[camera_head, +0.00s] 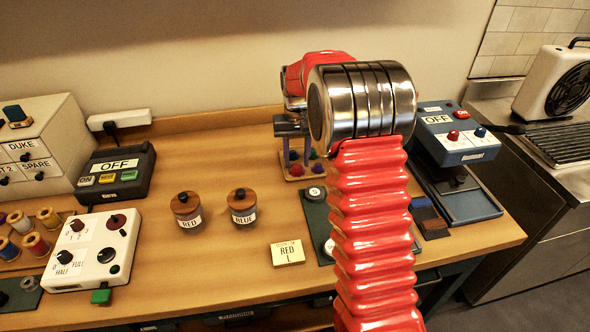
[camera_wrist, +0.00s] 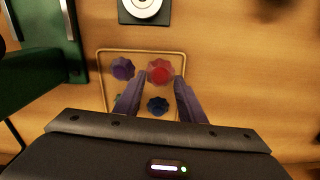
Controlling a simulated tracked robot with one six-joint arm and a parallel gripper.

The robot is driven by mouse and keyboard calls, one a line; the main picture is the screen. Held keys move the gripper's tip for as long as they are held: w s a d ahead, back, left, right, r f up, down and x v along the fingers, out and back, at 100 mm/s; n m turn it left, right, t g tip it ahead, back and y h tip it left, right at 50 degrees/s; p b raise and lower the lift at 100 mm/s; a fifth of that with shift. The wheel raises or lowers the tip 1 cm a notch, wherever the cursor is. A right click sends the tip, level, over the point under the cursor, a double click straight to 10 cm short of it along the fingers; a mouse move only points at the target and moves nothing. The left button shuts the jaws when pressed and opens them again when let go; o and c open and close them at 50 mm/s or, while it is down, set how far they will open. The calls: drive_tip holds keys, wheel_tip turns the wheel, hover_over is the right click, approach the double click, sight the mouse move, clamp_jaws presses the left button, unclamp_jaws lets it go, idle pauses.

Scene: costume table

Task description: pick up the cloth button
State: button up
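A small tray (camera_wrist: 184,58) with a pale rim holds several scalloped round pieces. A red piece (camera_wrist: 160,71), a purple piece (camera_wrist: 122,68) and a blue piece (camera_wrist: 157,106) show in the wrist view; a greenish one is mostly hidden by a finger. I cannot tell which piece is the cloth button. My gripper (camera_wrist: 160,84) is over the tray with its fingers apart, the red piece showing between the fingertips. I cannot tell whether they touch it. In the head view, my gripper (camera_head: 291,128) points down over the tray (camera_head: 285,176), partly hiding it.
Two wooden-lidded jars, RED (camera_head: 187,210) and BLUE (camera_head: 242,207), stand left of the tray. A dark mat (camera_head: 315,214) with pale discs is nearby. A blue OFF device (camera_head: 456,135) stands right. Table between jars and back wall is clear.

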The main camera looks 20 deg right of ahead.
drive_tip(key=shift+f, duration=0.95)
drive_tip(key=shift+c, duration=0.2)
drive_tip(key=c, duration=0.8)
